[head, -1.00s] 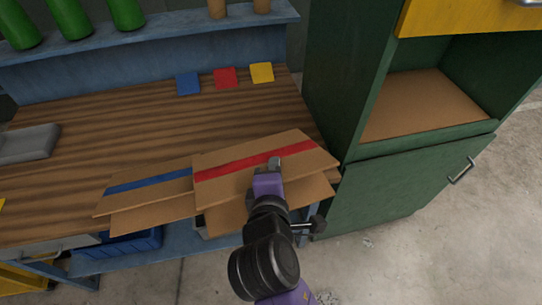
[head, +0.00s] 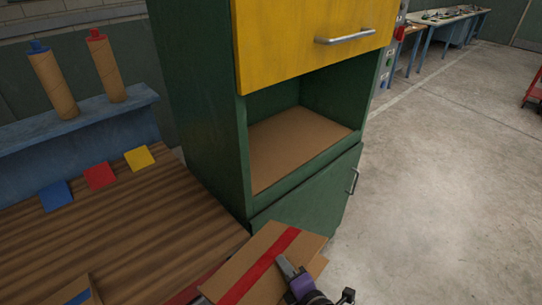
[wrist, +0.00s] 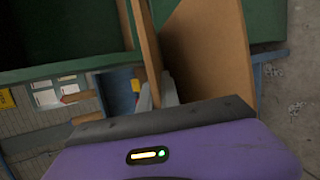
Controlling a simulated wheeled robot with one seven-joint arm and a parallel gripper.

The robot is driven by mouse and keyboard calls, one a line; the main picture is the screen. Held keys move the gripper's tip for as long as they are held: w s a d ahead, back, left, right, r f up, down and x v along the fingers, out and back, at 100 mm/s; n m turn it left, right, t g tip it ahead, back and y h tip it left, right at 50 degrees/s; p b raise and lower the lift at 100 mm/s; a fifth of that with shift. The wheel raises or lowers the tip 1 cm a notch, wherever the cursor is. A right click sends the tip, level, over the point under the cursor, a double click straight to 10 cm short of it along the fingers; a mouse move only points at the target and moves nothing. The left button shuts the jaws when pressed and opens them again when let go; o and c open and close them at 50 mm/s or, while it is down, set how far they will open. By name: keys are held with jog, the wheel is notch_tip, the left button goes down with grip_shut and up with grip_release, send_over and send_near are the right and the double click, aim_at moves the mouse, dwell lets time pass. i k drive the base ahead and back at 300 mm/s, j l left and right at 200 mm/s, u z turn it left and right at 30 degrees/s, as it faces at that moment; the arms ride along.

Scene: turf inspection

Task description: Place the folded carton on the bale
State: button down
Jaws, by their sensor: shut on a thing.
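The folded carton (head: 248,272), brown with a red stripe, is at the bottom of the head view, by the bench's right end and in front of the green cabinet. My gripper (head: 285,266) is shut on its edge. In the wrist view, brown carton panels (wrist: 213,50) rise beyond my gripper (wrist: 160,95). Part of the carton is cut off by the head view's lower edge. I cannot pick out anything that is clearly a bale.
The green cabinet (head: 200,120) has an open compartment with a bare brown floor (head: 300,145) under a yellow drawer (head: 310,40). The wooden bench (head: 130,225) carries another carton with a blue stripe (head: 75,292) and coloured squares.

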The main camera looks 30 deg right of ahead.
aim_at(303, 128)
jog(key=i+l, duration=0.1)
jog(key=l, duration=0.3)
jog(key=i+l+z, duration=0.1)
jog(key=l, duration=0.3)
jog(key=i+l, duration=0.1)
jog(key=l, duration=0.3)
jog(key=i+l+z, duration=0.1)
jog(key=l, duration=0.3)
jog(key=i+l, duration=0.15)
jog(key=l, duration=0.25)
jog(key=k+z, duration=0.05)
